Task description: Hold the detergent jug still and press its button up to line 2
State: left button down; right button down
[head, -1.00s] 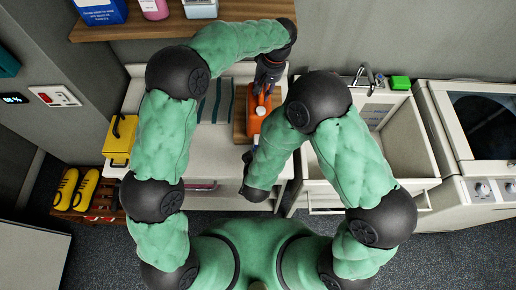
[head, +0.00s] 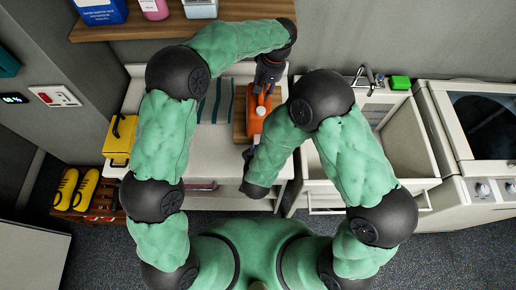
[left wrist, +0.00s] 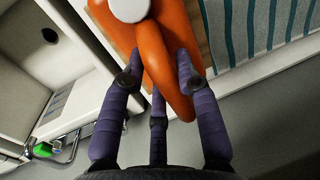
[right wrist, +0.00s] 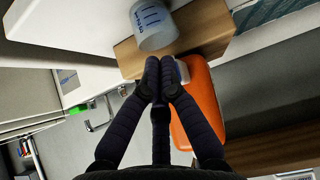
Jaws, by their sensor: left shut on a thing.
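The orange detergent jug (head: 256,123) lies on a wooden stand (head: 239,124) on the white counter. My left gripper (head: 264,88) is shut on the jug's handle; in the left wrist view its fingers (left wrist: 157,78) flank the orange handle (left wrist: 170,80), near a round white cap (left wrist: 130,8). My right gripper's fingers (right wrist: 160,66) are together, their tips beside a pale part (right wrist: 183,70) at the jug's end, perhaps the button; contact is unclear. A translucent cup (right wrist: 152,25) with blue lines is close to these tips. Its fill level is not clear.
A striped towel (head: 216,100) lies left of the stand, and a yellow box (head: 120,138) is farther left. A sink (head: 392,130) with a tap and green sponge (head: 400,82) is right. A shelf (head: 160,28) with bottles hangs above.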

pick_arm(q)
jog(key=shift+s+f, duration=0.2)
jog(key=shift+f, duration=0.15)
pick_arm(e)
jog(key=shift+w, duration=0.55)
dwell(0.6)
jog(key=shift+s, duration=0.9)
jog(key=shift+s, duration=0.15)
jog(key=shift+s+d, duration=0.1)
jog(key=shift+s, duration=2.3)
pick_arm(q)
jog(key=c, duration=0.8)
grip_release()
jog(key=shift+w, duration=0.1)
jog(key=shift+c, duration=0.2)
jog(key=shift+w+r, duration=0.1)
jog(key=shift+r, duration=0.05)
pick_arm(e)
jog(key=shift+w, duration=0.1)
pick_arm(q)
jog(key=shift+r, duration=0.15)
